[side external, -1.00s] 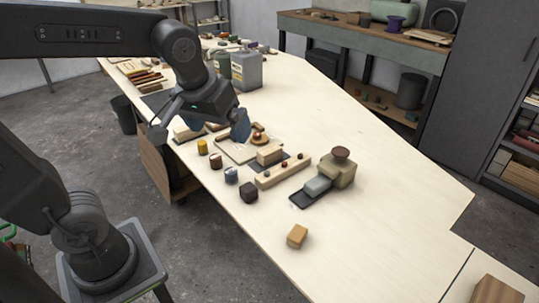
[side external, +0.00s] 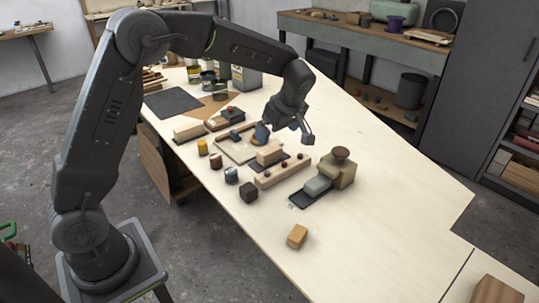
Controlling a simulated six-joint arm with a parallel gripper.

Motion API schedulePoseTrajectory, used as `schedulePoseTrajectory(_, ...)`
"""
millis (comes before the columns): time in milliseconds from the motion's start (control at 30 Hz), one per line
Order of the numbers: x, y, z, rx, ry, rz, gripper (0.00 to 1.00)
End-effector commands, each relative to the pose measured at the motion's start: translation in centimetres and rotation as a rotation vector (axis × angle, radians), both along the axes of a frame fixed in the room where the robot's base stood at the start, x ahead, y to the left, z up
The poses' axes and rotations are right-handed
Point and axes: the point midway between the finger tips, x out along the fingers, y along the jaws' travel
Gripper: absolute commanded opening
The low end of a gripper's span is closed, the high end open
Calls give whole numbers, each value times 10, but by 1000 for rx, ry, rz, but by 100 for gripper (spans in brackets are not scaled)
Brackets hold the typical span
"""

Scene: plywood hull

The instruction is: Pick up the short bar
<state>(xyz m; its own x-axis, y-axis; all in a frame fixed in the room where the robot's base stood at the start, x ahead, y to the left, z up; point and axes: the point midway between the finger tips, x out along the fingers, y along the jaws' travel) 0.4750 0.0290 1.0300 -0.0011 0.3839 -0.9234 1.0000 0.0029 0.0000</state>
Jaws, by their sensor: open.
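My gripper (side external: 307,138) is open and empty, in the air above the table, up and right of the wooden blocks. A short pale wooden bar (side external: 270,154) lies on a dark plate near the middle of the work area. A longer pale wooden bar (side external: 268,181) with several small dark knobs on top lies just in front of it. Another pale wooden bar (side external: 188,131) lies farther left. I cannot tell for sure which of these is the task's short bar. My gripper appears to touch none of them.
A beige machine-like block (side external: 342,172) with a round brown top stands right of the bars. Several small coloured pieces, including a dark block (side external: 248,192), line the left side. A tan block (side external: 297,236) lies in front.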

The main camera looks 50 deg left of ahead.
Motion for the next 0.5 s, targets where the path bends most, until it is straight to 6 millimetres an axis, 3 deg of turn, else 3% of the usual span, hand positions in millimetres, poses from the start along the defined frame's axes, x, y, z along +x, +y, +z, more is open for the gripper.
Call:
schedulePoseTrajectory(200, 0, 16, -37, 0, 3, 0, 100)
schedulePoseTrajectory(500, 1, 25, -59, -1, 3, -1, 100)
